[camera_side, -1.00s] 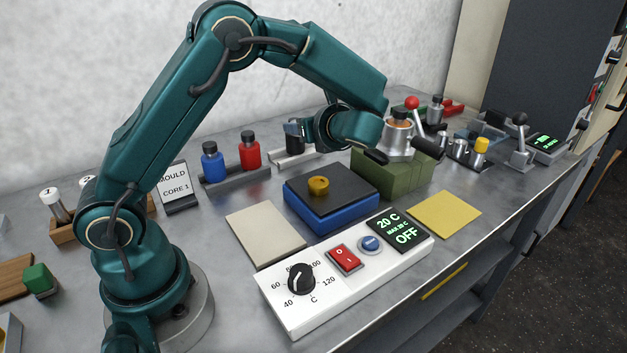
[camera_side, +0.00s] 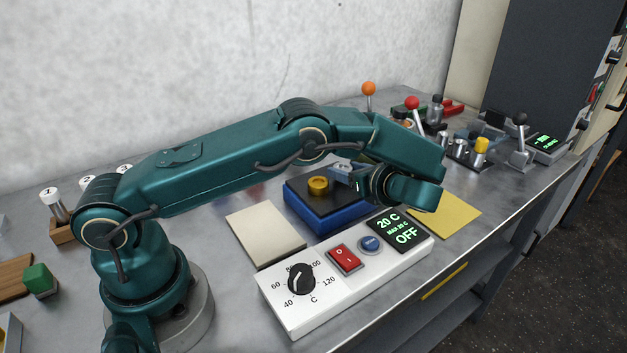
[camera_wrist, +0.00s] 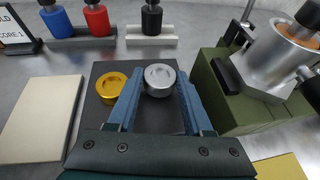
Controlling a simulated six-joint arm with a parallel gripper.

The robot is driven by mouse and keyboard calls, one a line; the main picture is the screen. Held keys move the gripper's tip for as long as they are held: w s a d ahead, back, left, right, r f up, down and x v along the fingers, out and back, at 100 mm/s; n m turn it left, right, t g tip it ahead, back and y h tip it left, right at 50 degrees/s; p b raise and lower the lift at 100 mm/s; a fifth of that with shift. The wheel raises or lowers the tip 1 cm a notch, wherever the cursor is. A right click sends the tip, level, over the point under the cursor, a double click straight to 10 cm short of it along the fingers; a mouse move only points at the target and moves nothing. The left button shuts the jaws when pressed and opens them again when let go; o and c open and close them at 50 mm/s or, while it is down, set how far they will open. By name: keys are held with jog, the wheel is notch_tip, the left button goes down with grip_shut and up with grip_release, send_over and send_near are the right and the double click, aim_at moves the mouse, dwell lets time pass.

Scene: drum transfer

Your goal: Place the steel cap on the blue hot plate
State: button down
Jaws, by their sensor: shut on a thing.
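The blue hot plate (camera_side: 318,215) has a dark top (camera_wrist: 98,75). A brass ring-like cap (camera_side: 317,184) rests on that top; it also shows in the wrist view (camera_wrist: 111,87). My gripper (camera_wrist: 158,84) is over the hot plate, with its blue-grey fingers shut on the steel cap (camera_wrist: 160,79). The steel cap is round and silvery, with a recessed top, and sits just right of the brass cap. I cannot tell whether it touches the plate. In the side view the fingers (camera_side: 345,171) show beside the brass cap, and my wrist hides part of the plate's right side.
A green block (camera_wrist: 247,100) with a metal pot (camera_wrist: 275,58) stands close on the right. A beige pad (camera_wrist: 42,115) lies left of the plate. A white control box (camera_side: 345,268) stands in front, and a yellow pad (camera_side: 450,212) lies to the right.

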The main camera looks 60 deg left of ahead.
jog(key=shift+f, duration=0.45)
jog(key=shift+f, duration=0.1)
jog(key=c, duration=0.6)
grip_release()
